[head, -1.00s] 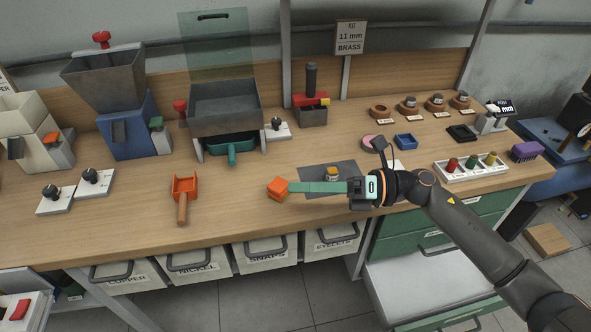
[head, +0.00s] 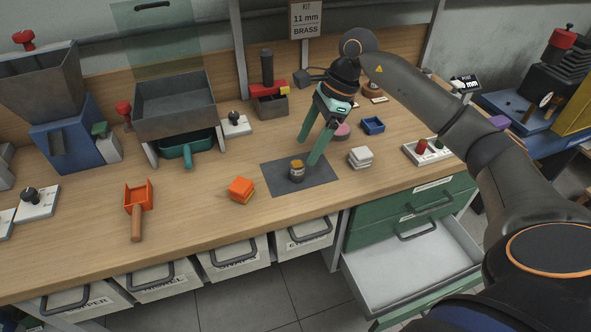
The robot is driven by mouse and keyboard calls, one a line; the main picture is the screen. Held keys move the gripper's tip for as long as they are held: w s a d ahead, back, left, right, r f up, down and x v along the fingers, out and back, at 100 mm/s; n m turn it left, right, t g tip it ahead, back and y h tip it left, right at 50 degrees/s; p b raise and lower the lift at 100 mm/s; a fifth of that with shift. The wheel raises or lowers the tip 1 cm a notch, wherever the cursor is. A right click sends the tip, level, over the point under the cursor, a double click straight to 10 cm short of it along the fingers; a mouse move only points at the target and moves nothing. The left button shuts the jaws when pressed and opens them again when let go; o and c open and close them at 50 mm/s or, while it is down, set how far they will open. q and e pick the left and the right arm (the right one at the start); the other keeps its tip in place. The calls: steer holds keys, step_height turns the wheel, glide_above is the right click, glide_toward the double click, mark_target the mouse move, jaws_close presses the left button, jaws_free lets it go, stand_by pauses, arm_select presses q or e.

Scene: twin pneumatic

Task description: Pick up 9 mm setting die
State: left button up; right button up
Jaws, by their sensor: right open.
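My right gripper (head: 311,147) points down over the work mat, its two green fingers spread with nothing between them. A small round metal piece with a brass-coloured top (head: 297,171) stands on the dark grey mat (head: 322,191), just left of and in front of the nearer finger. I cannot tell whether it is a die, and no size is readable on it. At the back right a wooden ring stand (head: 375,89) with a label shows beside my arm. The other ring stands and the dark metal pieces on them are mostly hidden behind my right arm. My left gripper is out of view.
A stacked orange block (head: 241,189) lies left of the mat, and a white stack (head: 360,157) lies right of it. A pink disc (head: 342,130) and blue tray (head: 373,125) lie behind. An open drawer (head: 415,275) juts out below the bench.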

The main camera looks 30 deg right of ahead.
mark_target(300, 163)
steer(key=shift+p+x, duration=0.3)
steer(key=shift+x, duration=2.9)
steer(key=shift+s+d, duration=0.1)
steer(key=shift+s, duration=0.05)
steer(key=shift+c, duration=0.4)
jaws_close()
